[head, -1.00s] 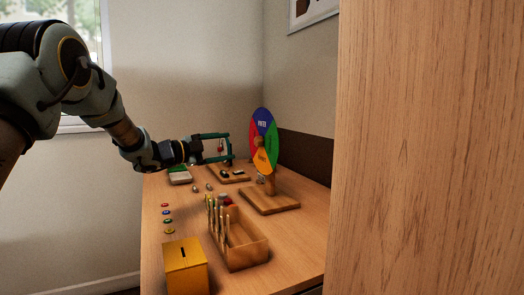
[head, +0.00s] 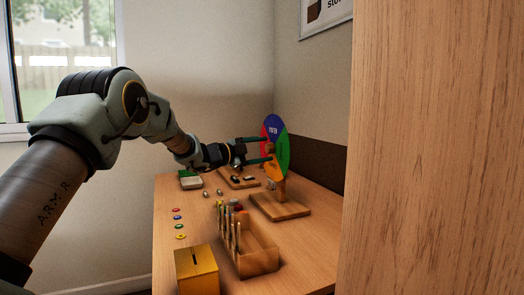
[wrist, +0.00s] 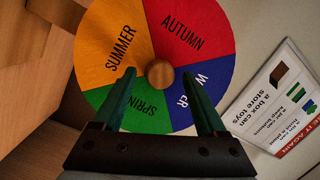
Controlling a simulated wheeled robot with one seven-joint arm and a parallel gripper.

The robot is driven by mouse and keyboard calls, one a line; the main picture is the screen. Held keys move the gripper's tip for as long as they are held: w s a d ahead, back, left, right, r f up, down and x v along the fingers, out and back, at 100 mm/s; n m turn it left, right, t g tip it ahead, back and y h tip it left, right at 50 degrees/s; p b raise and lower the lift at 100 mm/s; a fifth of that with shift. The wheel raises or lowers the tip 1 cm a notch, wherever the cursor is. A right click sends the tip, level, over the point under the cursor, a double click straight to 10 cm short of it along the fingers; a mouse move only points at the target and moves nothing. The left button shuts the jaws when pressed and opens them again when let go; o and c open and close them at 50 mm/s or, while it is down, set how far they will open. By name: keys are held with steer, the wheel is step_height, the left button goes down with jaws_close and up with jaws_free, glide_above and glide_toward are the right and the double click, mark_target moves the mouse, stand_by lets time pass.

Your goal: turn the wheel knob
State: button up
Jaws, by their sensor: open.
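The season wheel (head: 280,158) stands upright on a wooden base (head: 280,207) on the table. In the wrist view the wheel (wrist: 187,33) shows coloured sections lettered summer, autumn, winter and spring. Its round wooden knob (wrist: 160,73) is at the centre. My gripper (head: 270,150) is at the wheel's face with its jaws open. In the wrist view the green fingers of my gripper (wrist: 163,88) are spread, one on each side and just below the knob in the picture. Nothing is between them except possibly the knob's near edge; contact cannot be told.
A wooden rack (head: 256,262) with upright pegs and a yellow slotted box (head: 197,270) stand on the table (head: 310,243) in front. Coloured discs (head: 178,226) lie at the left. A large wooden panel (head: 435,150) blocks the right side. A poster (wrist: 280,95) hangs behind the wheel.

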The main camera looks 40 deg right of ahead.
jaws_close()
stand_by(0.4)
steer(key=shift+r+p, duration=0.15)
steer(key=shift+p, duration=0.45)
steer(key=n+p, duration=0.1)
steer(key=p, duration=0.1)
steer(key=n+p, duration=0.1)
steer(key=p, duration=0.2)
steer(key=shift+r+n+y, duration=0.3)
steer(key=shift+r+n, duration=0.05)
steer(key=shift+n, duration=0.05)
steer(key=n+y+p, duration=0.1)
steer(key=n+p, duration=0.3)
steer(key=p, duration=0.5)
steer(key=shift+w+n+g, duration=0.1)
steer(key=shift+n+g, duration=0.2)
steer(key=shift+n, duration=0.1)
steer(key=n+p, duration=0.3)
steer(key=p, duration=0.2)
steer(key=shift+n+g+y+p, duration=0.3)
steer(key=shift+n+y, duration=0.1)
steer(key=n+p, duration=0.1)
steer(key=n, duration=0.1)
steer(key=n+g+p, duration=0.1)
steer(key=n, duration=0.1)
steer(key=shift+w+f+y+p, duration=0.15)
steer(key=shift+f+y+p, duration=0.1)
steer(key=shift+y+p, duration=0.05)
